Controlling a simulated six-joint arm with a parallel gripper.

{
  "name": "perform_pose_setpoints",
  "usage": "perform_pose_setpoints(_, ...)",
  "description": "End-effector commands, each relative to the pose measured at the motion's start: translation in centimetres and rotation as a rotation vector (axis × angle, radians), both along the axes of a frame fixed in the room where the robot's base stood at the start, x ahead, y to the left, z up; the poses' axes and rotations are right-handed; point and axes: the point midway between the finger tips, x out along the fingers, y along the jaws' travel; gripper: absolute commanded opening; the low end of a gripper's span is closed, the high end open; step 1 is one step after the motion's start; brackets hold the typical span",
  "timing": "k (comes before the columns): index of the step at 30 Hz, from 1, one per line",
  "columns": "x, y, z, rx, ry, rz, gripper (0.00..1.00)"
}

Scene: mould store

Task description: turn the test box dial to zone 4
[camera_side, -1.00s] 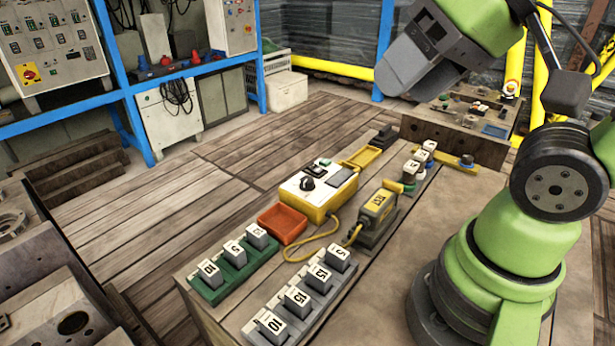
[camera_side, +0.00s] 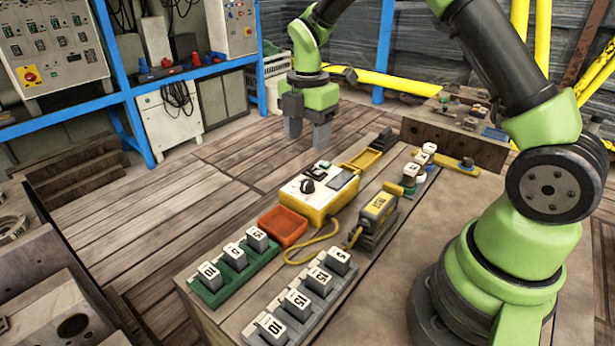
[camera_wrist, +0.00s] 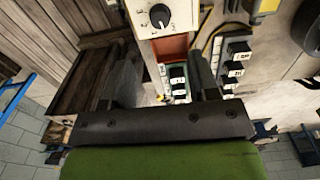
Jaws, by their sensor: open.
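The test box (camera_side: 318,192) is a yellow case with a white top, on the wooden table. Its black round dial (camera_side: 307,186) sits on the left part of the top. In the wrist view the dial (camera_wrist: 160,16) shows at the top edge, on the white panel (camera_wrist: 175,28) with small marks around it. The zone numbers are too small to read. My gripper (camera_side: 307,135) points down, open and empty, above and apart from the box. In the wrist view its two fingers (camera_wrist: 163,80) are spread wide below the dial.
An orange tray (camera_side: 284,226) touches or nearly touches the box's front. Green (camera_side: 236,268) and grey (camera_side: 310,298) racks hold numbered blocks. A yellow tray (camera_side: 362,160) lies behind.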

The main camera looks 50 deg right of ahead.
Motion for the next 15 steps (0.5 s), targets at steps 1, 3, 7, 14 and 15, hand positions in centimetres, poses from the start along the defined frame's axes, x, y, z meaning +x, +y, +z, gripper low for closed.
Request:
perform_pose_setpoints(1,0.0,-0.1,-0.5,0.0,0.006,0.012,0.55)
perform_pose_setpoints(3,0.1,-0.1,-1.1,-0.001,0.009,0.02,0.55)
perform_pose_setpoints(7,-0.1,-0.1,-3.1,0.0,0.012,0.021,0.55)
perform_pose_setpoints(14,0.0,0.0,-7.4,0.0,0.011,0.018,0.55)
perform_pose_setpoints(15,0.0,0.0,-8.0,0.0,0.01,0.018,0.55)
